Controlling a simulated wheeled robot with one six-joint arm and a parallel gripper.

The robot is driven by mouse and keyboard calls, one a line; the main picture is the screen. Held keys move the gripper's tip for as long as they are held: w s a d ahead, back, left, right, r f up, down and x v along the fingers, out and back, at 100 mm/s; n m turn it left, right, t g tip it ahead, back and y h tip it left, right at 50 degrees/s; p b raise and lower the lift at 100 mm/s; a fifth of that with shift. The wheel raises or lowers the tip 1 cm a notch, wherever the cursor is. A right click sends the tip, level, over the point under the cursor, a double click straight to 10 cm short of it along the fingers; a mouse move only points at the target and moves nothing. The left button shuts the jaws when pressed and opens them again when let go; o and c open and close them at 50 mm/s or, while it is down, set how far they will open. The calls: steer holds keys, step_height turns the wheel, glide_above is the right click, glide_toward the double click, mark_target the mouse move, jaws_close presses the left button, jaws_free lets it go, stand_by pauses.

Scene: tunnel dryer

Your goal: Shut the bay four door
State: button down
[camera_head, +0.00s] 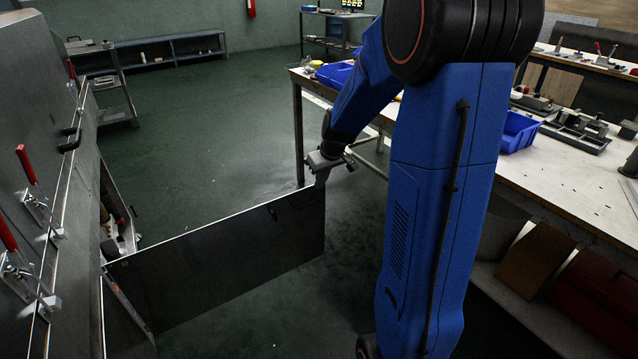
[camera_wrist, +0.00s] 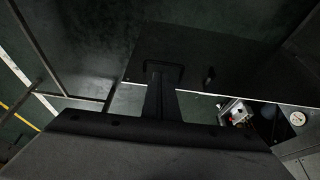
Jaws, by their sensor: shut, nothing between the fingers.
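A dark flat door (camera_head: 225,255) stands wide open, reaching out from the dryer wall at the left across the floor. No number is readable on it. It has a dark bar handle (camera_head: 292,207) near its free end. My gripper (camera_head: 320,183) is at the top of that free end, pointing down, with its fingers shut and empty. In the wrist view my gripper (camera_wrist: 158,72) overlaps the door (camera_wrist: 225,65) near its handle. I cannot tell whether the fingers touch the door. The open bay (camera_head: 118,225) shows partly behind the door's hinge side.
The dryer wall (camera_head: 35,100) at the left carries red-handled clamps (camera_head: 27,165). A long workbench (camera_head: 560,180) with blue bins (camera_head: 518,130) runs along the right. A shelf cart (camera_head: 105,85) stands beyond the dryer. Green floor (camera_head: 220,130) behind the door is clear.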

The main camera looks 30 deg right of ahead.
mark_target(309, 189)
steer(key=w+f, duration=0.4)
steer(key=f, duration=0.1)
steer(key=w+f, duration=0.2)
steer(key=shift+a+f, duration=0.15)
steer(key=shift+f, duration=0.15)
steer(key=shift+w, duration=0.5)
